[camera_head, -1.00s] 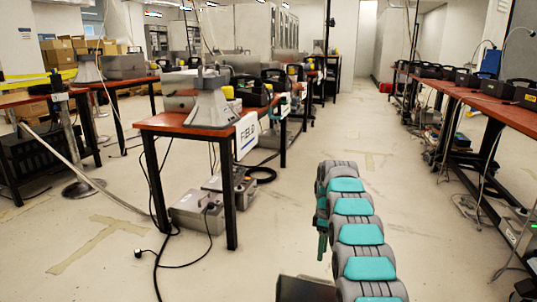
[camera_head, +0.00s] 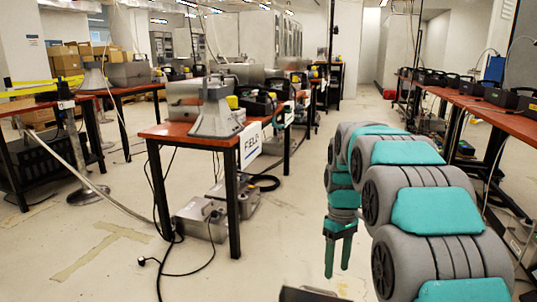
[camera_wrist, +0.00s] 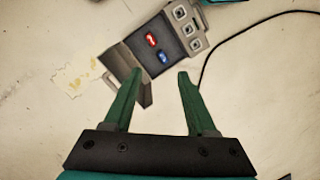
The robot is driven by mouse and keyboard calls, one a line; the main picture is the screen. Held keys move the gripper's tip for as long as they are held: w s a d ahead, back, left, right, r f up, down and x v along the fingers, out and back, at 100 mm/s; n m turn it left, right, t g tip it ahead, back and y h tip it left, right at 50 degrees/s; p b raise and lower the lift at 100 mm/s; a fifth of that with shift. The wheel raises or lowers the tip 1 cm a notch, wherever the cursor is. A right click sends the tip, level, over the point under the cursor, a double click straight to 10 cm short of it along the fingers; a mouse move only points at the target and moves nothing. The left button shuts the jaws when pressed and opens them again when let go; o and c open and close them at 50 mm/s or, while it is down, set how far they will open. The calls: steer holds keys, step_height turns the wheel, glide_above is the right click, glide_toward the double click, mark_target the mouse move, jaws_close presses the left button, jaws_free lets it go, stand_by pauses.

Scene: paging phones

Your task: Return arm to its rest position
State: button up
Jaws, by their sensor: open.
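My arm (camera_head: 425,212), grey with teal pads, rises at the right of the head view and bends over. My gripper (camera_head: 338,268) hangs from its far end with green fingers pointing down over the open floor, right of the near table. In the wrist view my gripper (camera_wrist: 158,74) has its two fingers well apart, with nothing held between them.
A red-topped table (camera_head: 180,131) with a grey cone-shaped device (camera_head: 216,112) stands left of the arm. A long red-topped bench (camera_head: 490,110) runs along the right. Metal cases (camera_head: 202,221) and cables lie under the near table. The aisle between is clear.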

steer(key=s+a+m+p, duration=0.1)
steer(key=s+m, duration=0.5)
steer(key=s, duration=2.8)
steer(key=shift+s+a+f+m+p, duration=0.15)
steer(key=shift+a+m+p, duration=0.2)
steer(key=shift+p, duration=0.25)
steer(key=shift+c, duration=0.3)
steer(key=shift+c, duration=0.3)
